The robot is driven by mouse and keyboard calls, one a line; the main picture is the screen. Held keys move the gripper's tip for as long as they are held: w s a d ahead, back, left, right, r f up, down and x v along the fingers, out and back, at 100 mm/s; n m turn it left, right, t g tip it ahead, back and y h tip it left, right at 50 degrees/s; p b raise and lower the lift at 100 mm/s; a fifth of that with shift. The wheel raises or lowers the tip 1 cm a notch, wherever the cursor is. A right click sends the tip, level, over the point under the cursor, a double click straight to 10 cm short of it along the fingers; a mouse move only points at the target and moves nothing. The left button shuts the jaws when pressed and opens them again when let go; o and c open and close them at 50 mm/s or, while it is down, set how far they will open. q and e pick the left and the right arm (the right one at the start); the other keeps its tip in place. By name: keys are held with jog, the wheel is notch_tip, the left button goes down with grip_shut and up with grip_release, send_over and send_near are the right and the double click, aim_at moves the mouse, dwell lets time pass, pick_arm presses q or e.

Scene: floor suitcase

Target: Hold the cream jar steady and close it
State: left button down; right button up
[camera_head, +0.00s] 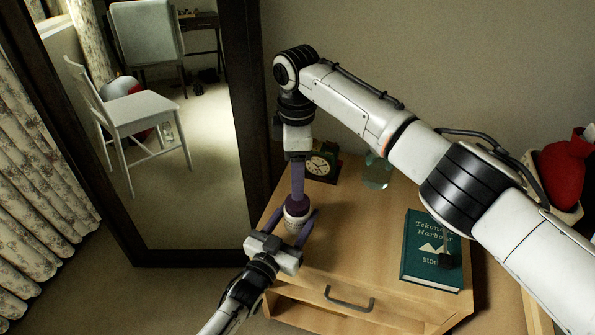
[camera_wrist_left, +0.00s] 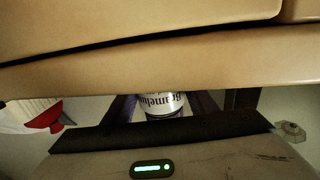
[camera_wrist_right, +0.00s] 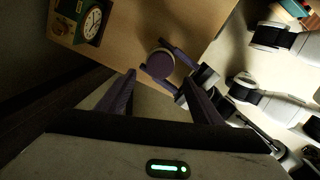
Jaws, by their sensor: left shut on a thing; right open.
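The cream jar (camera_head: 296,221) is a small round jar with a white label and a dark purple lid (camera_wrist_right: 160,64), upright at the nightstand's near left corner. The label shows between the fingers in the left wrist view (camera_wrist_left: 164,103). My left gripper (camera_head: 292,218) is shut on the jar's body from the front, one purple finger on each side. My right gripper (camera_head: 297,196) points down from above with its fingers apart (camera_wrist_right: 159,77), over the lid. It appears empty. Whether the lid is fully seated or tight I cannot tell.
The nightstand (camera_head: 345,232) bears a clock (camera_head: 321,165), a glass (camera_head: 377,172) and a teal book (camera_head: 432,250). My right arm crosses above them. A tall mirror (camera_head: 190,200) stands to the left. A red object (camera_head: 563,172) is at the far right.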

aim_at(297, 214)
jog(key=shift+n, duration=0.3)
jog(key=shift+f, duration=4)
jog(key=c, duration=1.1)
jog(key=m, duration=1.2)
jog(key=o, duration=1.3)
